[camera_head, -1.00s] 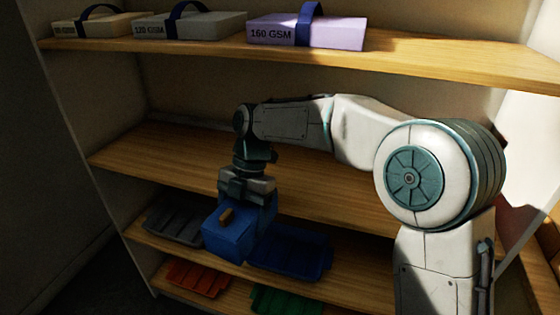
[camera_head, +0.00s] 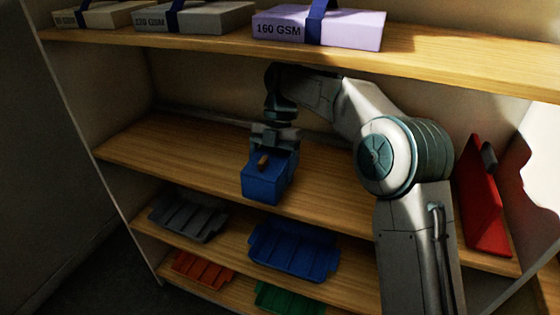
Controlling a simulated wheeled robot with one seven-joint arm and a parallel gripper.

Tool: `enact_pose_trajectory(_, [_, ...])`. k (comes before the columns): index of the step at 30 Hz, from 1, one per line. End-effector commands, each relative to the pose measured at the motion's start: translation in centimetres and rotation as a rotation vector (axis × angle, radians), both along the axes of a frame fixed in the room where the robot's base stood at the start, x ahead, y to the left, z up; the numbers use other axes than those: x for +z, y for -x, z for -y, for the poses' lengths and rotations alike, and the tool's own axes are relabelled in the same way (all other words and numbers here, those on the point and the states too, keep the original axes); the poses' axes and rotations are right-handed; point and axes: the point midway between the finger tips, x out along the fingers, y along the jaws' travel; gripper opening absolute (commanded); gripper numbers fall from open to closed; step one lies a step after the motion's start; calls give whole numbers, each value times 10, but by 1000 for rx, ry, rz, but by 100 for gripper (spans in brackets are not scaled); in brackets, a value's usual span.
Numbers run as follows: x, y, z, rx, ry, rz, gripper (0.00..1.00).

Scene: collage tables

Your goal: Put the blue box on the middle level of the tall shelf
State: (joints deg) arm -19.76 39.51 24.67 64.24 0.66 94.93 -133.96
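The blue box (camera_head: 264,187), with a small brown knob on its front, hangs from my gripper (camera_head: 274,148). My gripper points down and its fingers are closed around the upper part of the box. The box shows in front of the tall shelf's middle level (camera_head: 175,152), a bare wooden board. I cannot tell whether the underside of the box touches that board. The rear of the box and part of the fingers are hidden.
Lavender (camera_head: 340,27), grey (camera_head: 205,17) and cream (camera_head: 98,16) paper packs sit on the upper board. A red object (camera_head: 483,195) stands at the right of the middle level. Grey (camera_head: 187,218), blue (camera_head: 294,250), orange (camera_head: 202,269) and green (camera_head: 283,299) trays lie below.

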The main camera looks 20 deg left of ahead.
Motion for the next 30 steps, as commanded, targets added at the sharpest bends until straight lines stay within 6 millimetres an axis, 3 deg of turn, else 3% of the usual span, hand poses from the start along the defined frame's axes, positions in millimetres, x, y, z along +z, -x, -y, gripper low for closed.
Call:
enact_pose_trajectory(3, [2, -23, 0, 0, -1, 1, 50])
enact_pose_trajectory(9, [1, -46, 2, 1, 0, 0, 50])
enact_pose_trajectory(18, [0, -59, 3, 2, 0, 0, 50])
enact_pose_trajectory(24, [-33, -57, 4, 3, 2, 0, 50])
enact_pose_trajectory(30, [-35, -57, 3, 3, 0, 2, 50])
